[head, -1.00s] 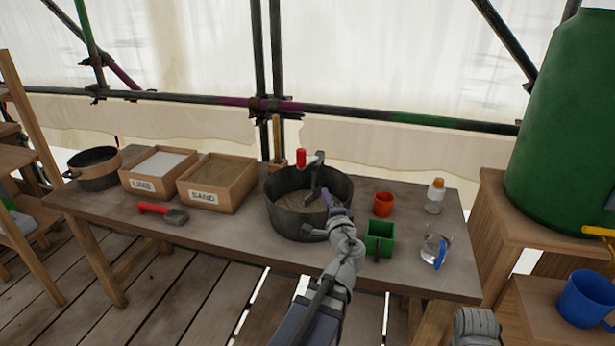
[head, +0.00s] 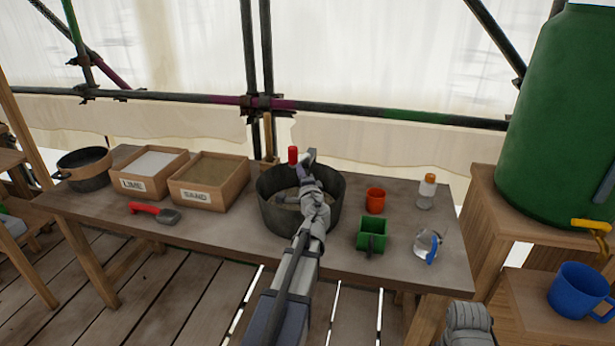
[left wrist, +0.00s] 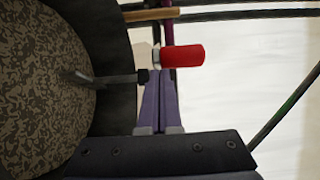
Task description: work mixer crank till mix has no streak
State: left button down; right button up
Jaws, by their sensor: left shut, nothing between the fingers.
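The mixer tub (head: 270,215) is a dark round pan on the bench. Its crank has an upright red handle (head: 293,155) above the far rim. My left gripper (head: 304,163) reaches over the tub, its tips close to the handle. In the left wrist view the purple fingers (left wrist: 159,100) are together and empty, pointing toward the red handle (left wrist: 183,56); I cannot tell whether they touch it. The mix (left wrist: 38,85) there is dark brown with many lighter tan patches. My arm hides much of the tub in the head view. My right gripper is not visible.
A lime box (head: 149,172), a sand box (head: 208,182), a black pot (head: 84,168) and a red-handled scoop (head: 155,212) are left.

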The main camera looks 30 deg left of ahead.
pick_arm(q)
jog(key=shift+a, duration=0.2)
jog(key=a, duration=0.3)
jog(key=shift+s, duration=0.4)
jog(key=shift+d, duration=0.1)
jog(key=shift+s+d, duration=0.1)
jog(key=shift+d, duration=0.2)
jog(key=v, duration=1.2)
jog(key=shift+s, duration=0.4)
jog(key=shift+a, duration=0.15)
